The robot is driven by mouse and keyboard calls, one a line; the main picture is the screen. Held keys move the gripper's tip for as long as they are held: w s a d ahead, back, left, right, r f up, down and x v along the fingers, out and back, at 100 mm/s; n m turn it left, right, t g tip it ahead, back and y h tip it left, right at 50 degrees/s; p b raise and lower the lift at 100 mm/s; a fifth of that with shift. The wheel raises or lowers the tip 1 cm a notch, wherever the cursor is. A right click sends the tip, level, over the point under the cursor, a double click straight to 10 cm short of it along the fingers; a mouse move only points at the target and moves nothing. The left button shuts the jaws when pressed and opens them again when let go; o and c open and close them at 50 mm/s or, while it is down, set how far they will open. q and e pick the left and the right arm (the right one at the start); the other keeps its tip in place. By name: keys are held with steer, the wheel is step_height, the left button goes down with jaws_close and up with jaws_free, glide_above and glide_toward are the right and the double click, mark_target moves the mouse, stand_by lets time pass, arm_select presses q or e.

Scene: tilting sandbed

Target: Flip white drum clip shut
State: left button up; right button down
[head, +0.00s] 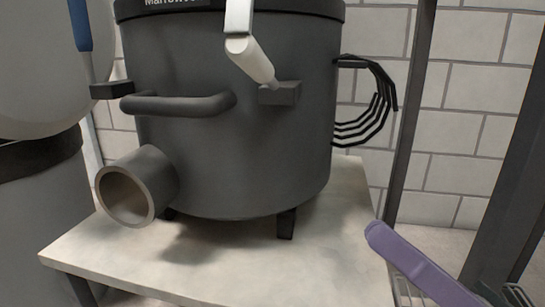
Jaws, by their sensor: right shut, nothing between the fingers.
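The dark grey drum (235,150) stands on short legs in the middle of the head view. The white drum clip (250,58) is on its front, a pale lever that rises up and left from a dark block (280,93) on the drum wall. Its top runs out of the picture, and I cannot tell whether it touches the rim. My right gripper (380,237) appears to be the purple bar at the lower right, shut, empty and well apart from the clip. My left gripper is not in view.
A blue lever (81,25) rises from another block at the drum's left. A curved handle (180,104) and a spout (128,190) stick out in front. The pale tabletop (310,270) is clear. Dark posts (410,110) stand at right; black curved bars (375,115) jut from the drum.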

mark_target(261, 70)
stand_by(0.3)
steer(key=shift+a, duration=0.1)
steer(key=d+r+x, duration=0.1)
steer(key=r+x, duration=0.1)
steer(key=x, duration=1)
steer(key=shift+w+r, duration=0.3)
steer(key=shift+r, duration=0.05)
steer(key=shift+d, duration=0.1)
